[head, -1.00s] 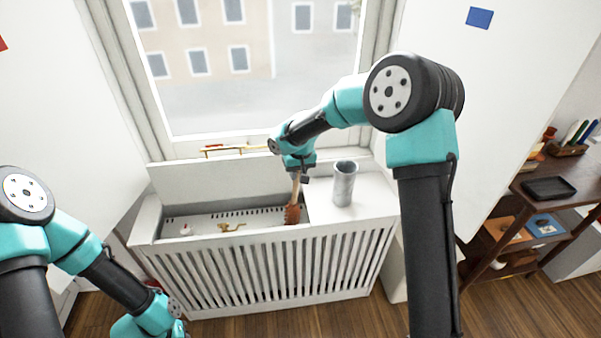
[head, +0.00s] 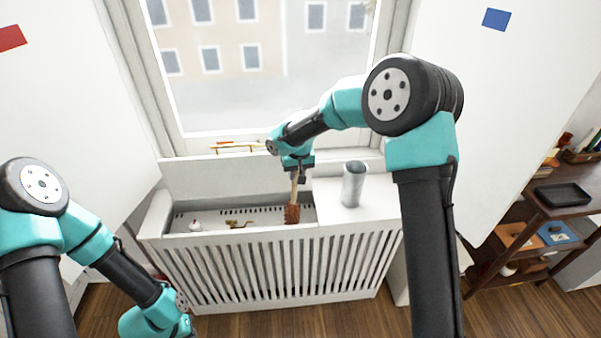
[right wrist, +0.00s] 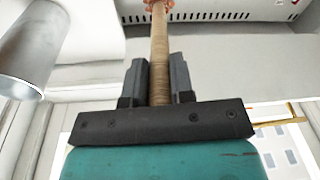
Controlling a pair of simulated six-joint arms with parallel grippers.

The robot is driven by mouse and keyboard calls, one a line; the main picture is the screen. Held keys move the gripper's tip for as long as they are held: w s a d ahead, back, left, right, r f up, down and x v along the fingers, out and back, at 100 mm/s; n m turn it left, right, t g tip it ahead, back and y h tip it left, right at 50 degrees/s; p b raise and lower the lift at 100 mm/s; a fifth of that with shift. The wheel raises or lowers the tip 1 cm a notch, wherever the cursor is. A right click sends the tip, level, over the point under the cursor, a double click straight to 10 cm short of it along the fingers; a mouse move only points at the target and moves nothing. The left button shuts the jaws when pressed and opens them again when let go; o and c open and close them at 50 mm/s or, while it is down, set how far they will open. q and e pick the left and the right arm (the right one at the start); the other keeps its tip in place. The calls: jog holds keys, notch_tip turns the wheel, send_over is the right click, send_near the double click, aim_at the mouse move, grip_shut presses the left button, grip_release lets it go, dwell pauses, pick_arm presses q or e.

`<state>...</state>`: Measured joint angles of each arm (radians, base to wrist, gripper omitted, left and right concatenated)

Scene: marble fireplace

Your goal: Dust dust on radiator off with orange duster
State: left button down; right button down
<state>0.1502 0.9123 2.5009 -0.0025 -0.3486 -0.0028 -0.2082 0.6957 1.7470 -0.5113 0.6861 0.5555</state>
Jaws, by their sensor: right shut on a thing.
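The radiator sits behind a white slatted cover (head: 270,268) under the window; its open top shows a pale perforated surface (head: 262,211). My right gripper (head: 297,180) is shut on the orange duster's wooden handle, which shows between the fingers in the right wrist view (right wrist: 160,50). The duster hangs nearly upright, its brown-orange head (head: 292,214) down in the opening at the right end. I cannot tell whether it touches the surface. No dust can be made out clearly. My left arm is at lower left; its gripper is out of the frame.
A grey cylinder (head: 353,185) stands on the closed right part of the cover. A small brown-gold object (head: 238,224) and a small white-and-red one (head: 195,226) lie in the opening. A gold-and-red item (head: 238,148) lies on the sill. A dark shelf (head: 530,225) stands at right.

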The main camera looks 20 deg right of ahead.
jog(key=shift+a, duration=0.7)
jog(key=shift+w+a, duration=0.1)
jog(key=shift+w+a+r, duration=0.1)
jog(key=shift+w+a, duration=0.1)
jog(key=shift+a, duration=1.25)
jog(key=shift+w+a, duration=0.15)
jog(key=shift+a, duration=0.55)
jog(key=shift+w+a, duration=0.1)
jog(key=shift+a, duration=0.6)
jog(key=shift+d, duration=0.15)
jog(key=shift+s+d, duration=0.15)
jog(key=shift+d, duration=0.55)
jog(key=shift+s+d, duration=0.1)
jog(key=shift+d, duration=0.55)
